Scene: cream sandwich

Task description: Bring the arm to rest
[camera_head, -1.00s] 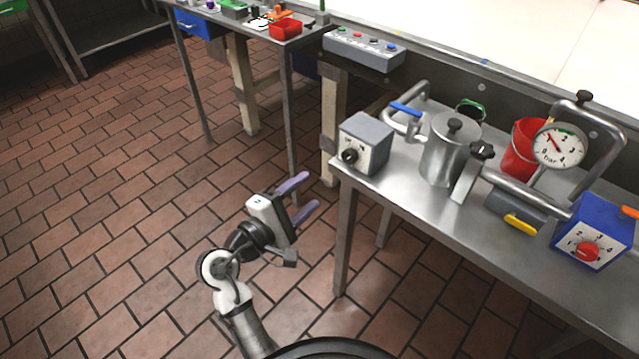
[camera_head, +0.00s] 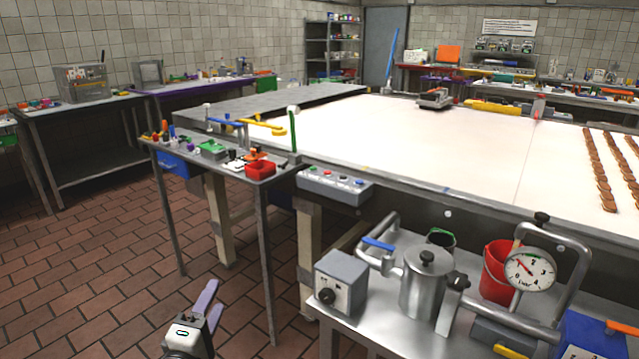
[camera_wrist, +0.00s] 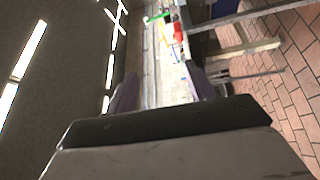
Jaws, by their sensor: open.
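My gripper (camera_head: 212,306) shows at the bottom of the head view, left of the steel side table, over the tiled floor. Its two purple fingers point up and away, and nothing is between them. In the wrist view the fingers of my gripper (camera_wrist: 160,90) stand apart at the left and right. Most of my arm is below the head picture's edge.
A steel table (camera_head: 390,316) at lower right carries a grey knob box (camera_head: 341,283), a metal pot (camera_head: 426,285), a red bucket (camera_head: 496,272) and a gauge (camera_head: 530,269). A small table (camera_head: 262,190) with tools stands ahead. Tiled floor (camera_head: 90,270) at left is clear.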

